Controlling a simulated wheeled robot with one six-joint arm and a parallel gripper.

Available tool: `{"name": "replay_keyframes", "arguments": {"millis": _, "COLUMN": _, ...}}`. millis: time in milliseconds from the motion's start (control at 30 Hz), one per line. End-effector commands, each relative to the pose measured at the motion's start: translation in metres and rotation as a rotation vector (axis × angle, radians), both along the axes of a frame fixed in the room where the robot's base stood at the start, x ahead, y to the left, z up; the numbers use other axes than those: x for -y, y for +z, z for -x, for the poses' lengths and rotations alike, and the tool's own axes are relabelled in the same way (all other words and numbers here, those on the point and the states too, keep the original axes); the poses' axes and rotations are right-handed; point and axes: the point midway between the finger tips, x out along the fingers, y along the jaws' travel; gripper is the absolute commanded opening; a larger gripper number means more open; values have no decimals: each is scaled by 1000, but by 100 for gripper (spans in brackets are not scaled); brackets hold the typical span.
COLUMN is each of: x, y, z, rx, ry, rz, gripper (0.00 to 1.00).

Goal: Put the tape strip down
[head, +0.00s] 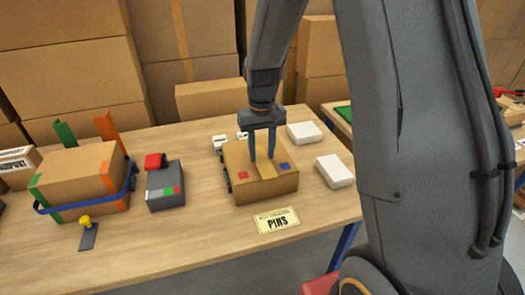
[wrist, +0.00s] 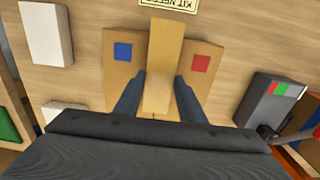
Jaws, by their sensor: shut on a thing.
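The tape strip (wrist: 165,50) is a tan band between my fingers, running lengthwise over the middle of the cardboard box. The cardboard box (head: 236,158) stands on the table, with a red patch (head: 243,175) and a blue patch (head: 285,166) on top, one to each side of the strip. My gripper (head: 263,157) points down over the box and is shut on the strip; its blue fingers also show in the wrist view (wrist: 158,100). I cannot tell whether the strip touches the box top. The strip's near end in the wrist view is hidden behind my gripper.
A grey device with a red top (head: 165,187) and a blue-strapped carton (head: 80,178) stand left. The table front is mostly bare.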

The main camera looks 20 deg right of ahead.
Motion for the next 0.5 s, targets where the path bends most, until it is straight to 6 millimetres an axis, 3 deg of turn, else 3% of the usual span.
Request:
{"name": "replay_keyframes", "arguments": {"millis": 467, "x": 0, "y": -11, "z": 0, "rx": -1, "ry": 0, "rz": 0, "gripper": 16}}
{"name": "replay_keyframes", "arguments": {"millis": 500, "x": 0, "y": -11, "z": 0, "rx": -1, "ry": 0, "rz": 0, "gripper": 41}}
